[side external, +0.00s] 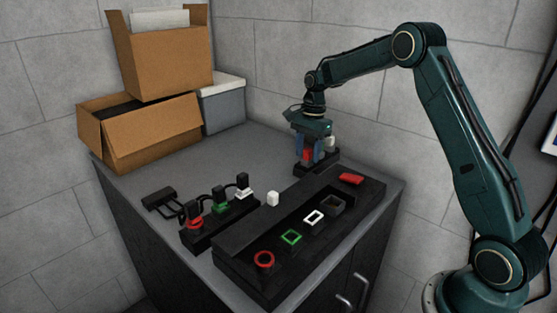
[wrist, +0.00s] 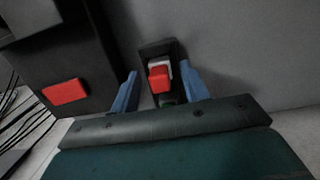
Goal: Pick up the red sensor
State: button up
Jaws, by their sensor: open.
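The red sensor (side external: 307,155) stands in a small black holder (side external: 328,165) at the back of the bench. My gripper (side external: 313,150) points down over the holder, with its blue fingers on either side of the red sensor. In the wrist view the red sensor (wrist: 159,79) sits between the two open fingers (wrist: 158,70), with visible gaps on both sides. The lower part of the red sensor is hidden.
A long black panel (side external: 240,238) in front carries a red ring (side external: 264,259), green and white square frames, a dark recess and a red button (side external: 350,178). A connector rack (side external: 215,236) stands left; cardboard boxes (side external: 150,130) are behind.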

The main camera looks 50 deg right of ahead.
aim_at(308, 149)
dwell(0.3)
grip_shut()
jog(key=shift+r, duration=5.05)
